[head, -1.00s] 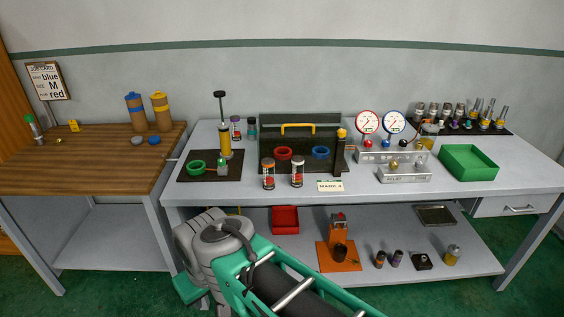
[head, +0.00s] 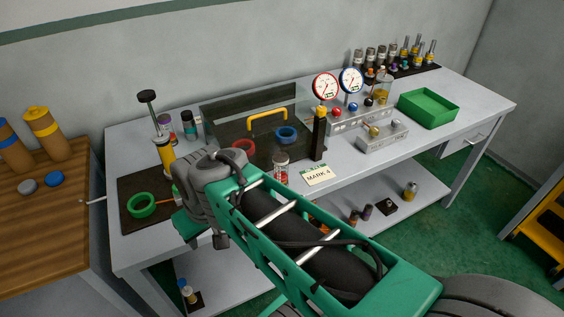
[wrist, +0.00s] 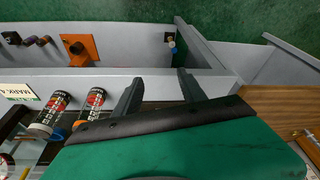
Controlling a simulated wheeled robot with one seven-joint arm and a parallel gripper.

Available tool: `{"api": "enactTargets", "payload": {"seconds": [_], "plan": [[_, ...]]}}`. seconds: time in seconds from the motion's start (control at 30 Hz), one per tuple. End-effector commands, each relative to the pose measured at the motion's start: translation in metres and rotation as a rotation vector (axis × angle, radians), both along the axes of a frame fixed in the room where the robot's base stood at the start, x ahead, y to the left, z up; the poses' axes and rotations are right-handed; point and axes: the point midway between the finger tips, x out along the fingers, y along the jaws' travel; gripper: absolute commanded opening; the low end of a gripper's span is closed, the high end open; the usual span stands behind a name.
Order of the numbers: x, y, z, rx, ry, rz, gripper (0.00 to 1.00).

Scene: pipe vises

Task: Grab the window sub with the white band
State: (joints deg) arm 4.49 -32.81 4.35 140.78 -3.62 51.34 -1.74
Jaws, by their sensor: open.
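The window sub with the white band (head: 281,165) stands upright on the grey bench, left of the MARK 4 plate, with my arm covering its lower part in the head view. In the wrist view that sub (wrist: 48,115) is at the left, its pale end toward the lower left. A second window sub with an orange band (wrist: 88,105) stands beside it; my arm hides it in the head view. My gripper (wrist: 159,77) is open and empty, its fingers apart to the right of both subs in the wrist view, not touching either.
The MARK 4 plate (head: 317,175) lies right of the white-banded sub. Behind are a red ring (head: 243,149), a blue ring (head: 286,135) and a black post (head: 319,135). A green ring (head: 141,205) lies on a dark mat at left. A lower shelf holds small items.

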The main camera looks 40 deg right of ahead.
Motion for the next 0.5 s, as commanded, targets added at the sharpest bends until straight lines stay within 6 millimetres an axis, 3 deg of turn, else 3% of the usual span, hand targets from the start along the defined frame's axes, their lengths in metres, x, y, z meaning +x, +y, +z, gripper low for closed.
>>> {"api": "enactTargets", "payload": {"seconds": [0.17, 0.27, 0.37, 0.5], "plan": [[0.035, -0.072, -0.030, 0.100, 0.012, -0.078, 0.48], [0.045, -0.131, -0.048, 0.184, -0.024, -0.128, 0.48], [0.042, -0.184, -0.061, 0.252, -0.082, -0.170, 0.48], [0.017, -0.261, -0.082, 0.336, -0.207, -0.239, 0.48]]}}
